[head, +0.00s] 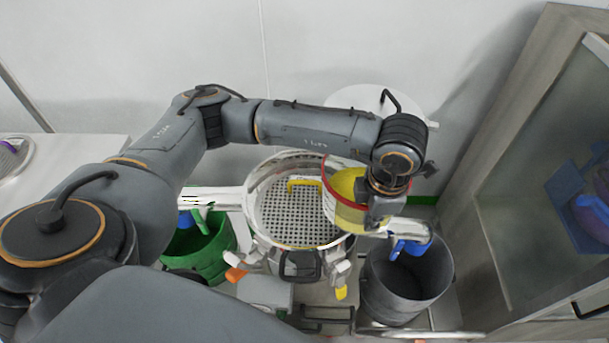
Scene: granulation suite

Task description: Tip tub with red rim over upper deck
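The tub with the red rim (343,207) hangs over the right side of the round metal sifter, with yellow showing inside it. It looks tilted, but I cannot tell how far. My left gripper (381,212) is at the tub's right side and appears shut on it; the fingertips are largely hidden. The upper deck (285,212) is a perforated plate inside the sifter's shiny round rim. The tub covers part of its right side. No yellow material shows clearly on the visible plate. My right gripper is not in view.
A yellow bracket-like handle (303,183) stands at the deck's back. A green bin (203,255) is below the left spout and a grey bin (403,282) below the right spout. A cabinet with a glass front (545,170) stands at right. A white wall is close behind.

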